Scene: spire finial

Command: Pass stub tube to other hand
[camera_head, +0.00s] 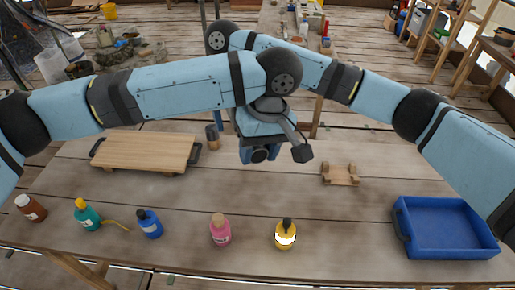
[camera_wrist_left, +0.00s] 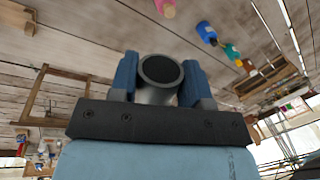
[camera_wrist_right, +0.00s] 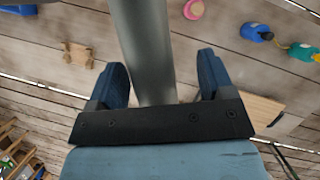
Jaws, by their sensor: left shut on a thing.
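The stub tube is a grey metal cylinder. In the left wrist view the stub tube (camera_wrist_left: 160,72) shows end-on with a dark hollow mouth, between the blue fingers of my left gripper (camera_wrist_left: 160,82), which is shut on it. In the head view the left gripper (camera_head: 260,153) points down above the middle of the table, with the tube's dark end between its fingers. In the right wrist view the tube (camera_wrist_right: 145,45) runs lengthwise down between the fingers of my right gripper (camera_wrist_right: 163,82), which stand apart with a gap visible on the right. The head view hides the right gripper behind the left arm.
A wooden board (camera_head: 145,150) lies left on the table. A small wooden cradle (camera_head: 341,174) and a blue tray (camera_head: 447,228) are at right. Several bottles, including pink (camera_head: 221,230) and yellow (camera_head: 286,234), line the near edge. The table between board and cradle is mostly clear.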

